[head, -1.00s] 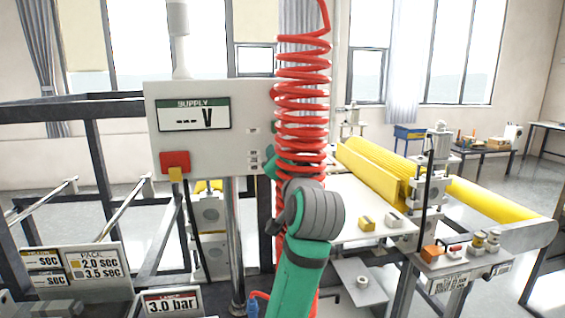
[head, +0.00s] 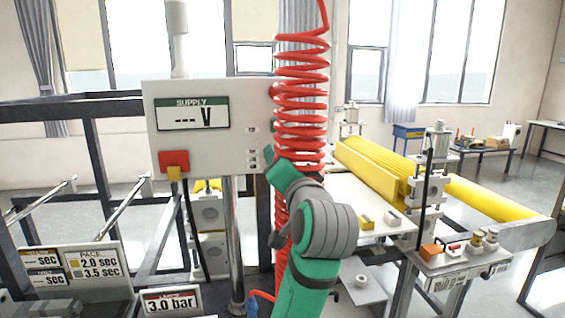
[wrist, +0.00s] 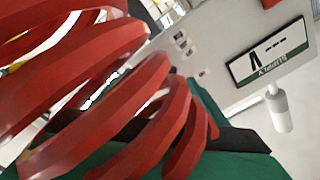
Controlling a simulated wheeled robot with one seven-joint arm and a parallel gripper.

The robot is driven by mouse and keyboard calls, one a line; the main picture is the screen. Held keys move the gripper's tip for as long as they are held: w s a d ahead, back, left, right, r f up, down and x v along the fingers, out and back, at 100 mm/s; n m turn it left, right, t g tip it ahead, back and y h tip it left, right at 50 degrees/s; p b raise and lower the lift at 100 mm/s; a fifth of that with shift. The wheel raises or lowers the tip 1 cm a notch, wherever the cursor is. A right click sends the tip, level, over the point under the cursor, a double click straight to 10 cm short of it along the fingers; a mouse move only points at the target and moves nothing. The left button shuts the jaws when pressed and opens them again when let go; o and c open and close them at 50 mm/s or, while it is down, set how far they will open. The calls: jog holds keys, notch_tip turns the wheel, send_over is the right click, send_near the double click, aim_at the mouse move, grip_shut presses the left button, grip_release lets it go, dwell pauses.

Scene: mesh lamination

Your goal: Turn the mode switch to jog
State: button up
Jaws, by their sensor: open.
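The supply panel (head: 225,150) is a pale upright box with a "SUPPLY" display, small labels near its right edge and a red block at lower left. It also shows rotated in the wrist view (wrist: 230,60). I cannot make out the mode switch or its position; the coil and my arm cover the panel's right edge. My gripper (wrist: 165,130) shows only in part as dark pieces low in the wrist view, largely behind the red coil (wrist: 120,95). It is open, and I see nothing held between its fingers.
The red coiled hose (head: 302,90) hangs in front of the panel's right side, close against my arm. A dark frame (head: 100,180) stands at the left.

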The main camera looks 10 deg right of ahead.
jog(key=s, duration=0.6)
jog(key=shift+s, duration=0.2)
jog(key=shift+f, duration=0.1)
